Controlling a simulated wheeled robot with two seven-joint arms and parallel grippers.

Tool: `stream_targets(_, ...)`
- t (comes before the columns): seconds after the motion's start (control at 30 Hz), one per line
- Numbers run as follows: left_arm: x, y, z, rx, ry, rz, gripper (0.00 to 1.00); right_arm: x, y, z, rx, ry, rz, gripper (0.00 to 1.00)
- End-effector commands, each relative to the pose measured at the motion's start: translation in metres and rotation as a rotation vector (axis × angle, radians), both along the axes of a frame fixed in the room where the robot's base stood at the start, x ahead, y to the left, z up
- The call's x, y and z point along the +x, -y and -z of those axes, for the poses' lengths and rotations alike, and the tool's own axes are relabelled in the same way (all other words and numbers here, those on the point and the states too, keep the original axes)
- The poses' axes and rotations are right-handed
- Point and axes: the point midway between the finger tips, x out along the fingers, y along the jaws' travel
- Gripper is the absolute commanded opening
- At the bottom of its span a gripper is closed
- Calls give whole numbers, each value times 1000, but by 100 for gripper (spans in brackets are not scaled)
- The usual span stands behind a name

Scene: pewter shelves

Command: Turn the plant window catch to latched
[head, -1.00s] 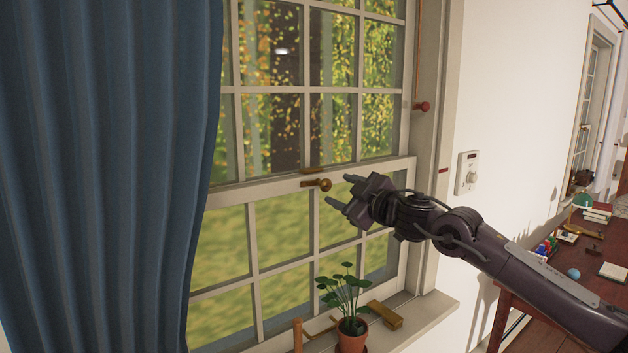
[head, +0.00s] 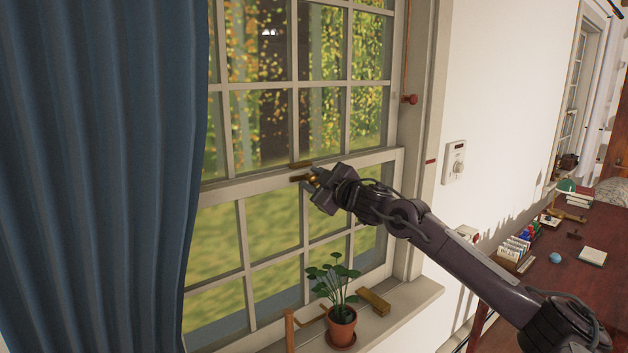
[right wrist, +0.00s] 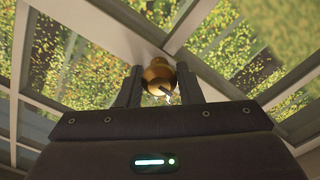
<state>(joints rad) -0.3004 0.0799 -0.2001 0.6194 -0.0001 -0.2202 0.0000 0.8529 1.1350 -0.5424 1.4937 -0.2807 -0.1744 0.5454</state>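The plant window catch (head: 299,179) is a small dark bar with a brass knob on the window's middle rail, above the potted plant (head: 341,318). In the right wrist view the brass knob (right wrist: 158,74) sits between my two dark fingers, with no clear gap on either side. My right gripper (head: 312,179) reaches the catch from the right and appears shut on the knob; it also shows in the right wrist view (right wrist: 159,88). The fingers partly hide the knob in the head view. The bar points left along the rail. My left gripper is not in view.
A blue curtain (head: 95,170) hangs at the left. The plant stands on the sill (head: 405,305) beside a wooden block (head: 373,301). A desk (head: 560,285) with small items is at the right.

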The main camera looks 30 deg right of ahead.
Motion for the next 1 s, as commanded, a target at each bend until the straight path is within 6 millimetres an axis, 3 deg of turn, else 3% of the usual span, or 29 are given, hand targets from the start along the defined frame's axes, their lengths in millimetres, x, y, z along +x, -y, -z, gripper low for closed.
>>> stream_targets(0.03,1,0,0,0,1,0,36,0,0,0,0,0,0,25)
stream_targets(0.2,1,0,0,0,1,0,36,0,0,0,0,0,0,7)
stream_targets(0.57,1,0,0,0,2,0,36,0,0,1,74,-6,-1,7)
stream_targets(1.0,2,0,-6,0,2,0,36,0,1,0,434,-36,-1,7)
